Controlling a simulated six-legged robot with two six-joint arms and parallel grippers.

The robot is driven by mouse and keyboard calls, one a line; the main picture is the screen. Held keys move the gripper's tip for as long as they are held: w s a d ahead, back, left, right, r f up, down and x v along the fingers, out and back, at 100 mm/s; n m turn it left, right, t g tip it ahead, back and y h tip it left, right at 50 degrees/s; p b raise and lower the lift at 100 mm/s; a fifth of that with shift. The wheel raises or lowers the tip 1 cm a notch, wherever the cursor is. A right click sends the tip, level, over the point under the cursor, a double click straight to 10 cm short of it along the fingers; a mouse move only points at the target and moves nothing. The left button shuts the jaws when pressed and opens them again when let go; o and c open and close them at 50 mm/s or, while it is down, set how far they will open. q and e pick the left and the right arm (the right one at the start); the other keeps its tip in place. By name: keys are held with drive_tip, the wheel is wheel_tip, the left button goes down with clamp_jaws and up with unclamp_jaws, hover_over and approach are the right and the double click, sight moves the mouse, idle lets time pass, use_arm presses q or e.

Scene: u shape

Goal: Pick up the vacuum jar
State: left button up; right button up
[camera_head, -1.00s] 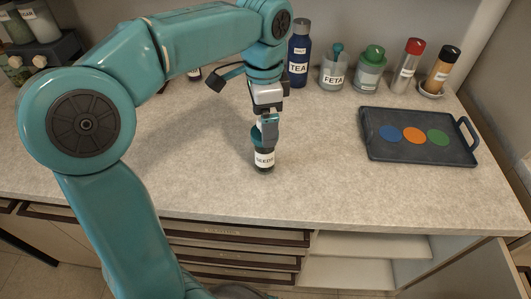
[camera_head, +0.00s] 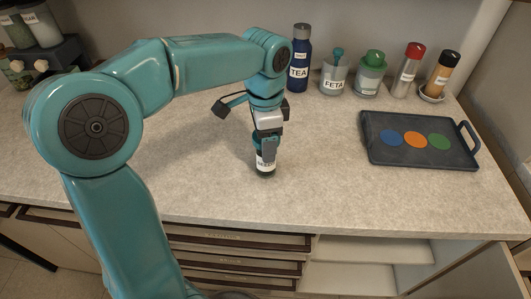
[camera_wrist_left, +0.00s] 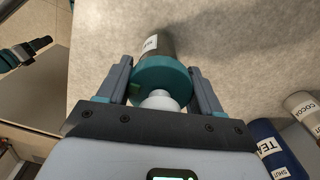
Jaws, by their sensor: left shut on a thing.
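The vacuum jar (camera_head: 265,168) is a small dark jar with a white label, upright at the counter's middle near the front; I cannot tell whether its base touches the counter. In the left wrist view its teal lid (camera_wrist_left: 160,78) with a white knob sits between the fingers. My left gripper (camera_head: 266,150) points down from above and is shut on the jar, its fingers hiding part of the lid and label. A teal and black part at the left edge of the wrist view looks like my right arm's end (camera_wrist_left: 20,50); its jaws are unclear.
A dark tray (camera_head: 375,150) with blue, orange and green discs lies at the right. Along the back stand a blue TEA bottle (camera_head: 299,62), a FETA jar (camera_head: 334,80), a green-lidded jar (camera_head: 371,75) and shakers (camera_head: 407,70). The counter around the jar is clear.

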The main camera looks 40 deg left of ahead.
use_arm(q)
drive_tip(key=shift+r, duration=0.15)
wheel_tip(320, 180, up, 20)
drive_tip(key=p, duration=0.4)
drive_tip(key=shift+p, duration=0.4)
